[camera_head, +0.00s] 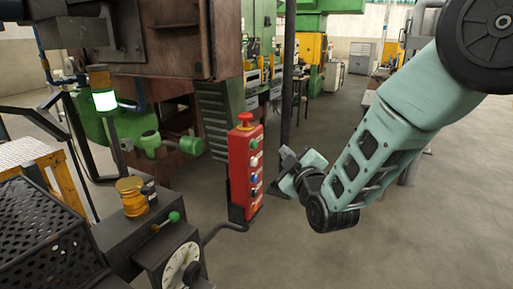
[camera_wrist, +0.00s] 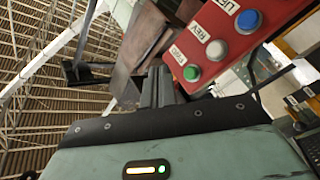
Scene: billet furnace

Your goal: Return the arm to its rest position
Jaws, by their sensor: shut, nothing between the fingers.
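My arm (camera_head: 380,145) comes in from the upper right in the head view, bends at a low joint and points its hand up and left. My gripper (camera_head: 286,154) is just right of the red control box (camera_head: 240,165), with a small gap seeming to lie between them. The gripper's fingers (camera_wrist: 157,86) are together and empty in the wrist view. Whether the fingertips touch the box cannot be told.
A dial gauge (camera_head: 182,268) and a green-knobbed lever (camera_head: 173,217) stand at the lower left. A dark post (camera_head: 288,75) rises behind my gripper. Green machinery (camera_head: 215,120) fills the back left. The floor (camera_head: 400,240) at the lower right is clear.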

